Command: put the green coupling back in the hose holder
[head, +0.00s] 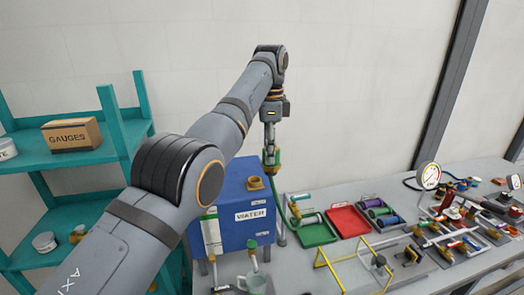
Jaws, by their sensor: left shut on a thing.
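My left arm reaches in from the lower left, and my left gripper (270,146) points down above the right side of the blue water tank. It is shut on the green coupling (271,158), which hangs upright between the fingertips with brass-coloured parts. A green hose (282,196) runs down from the coupling along the tank's right side. The coupling is in the air, apart from the tank and bench. I cannot make out the hose holder for sure; a thin grey upright (281,233) stands just right of the tank. My right gripper is out of view.
The blue tank (232,232) marked WATER has a brass neck (255,183) on top. A green tray (318,233) and a red tray (347,222) lie to its right. A yellow frame (330,268) stands in front. A teal shelf (70,165) is at left.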

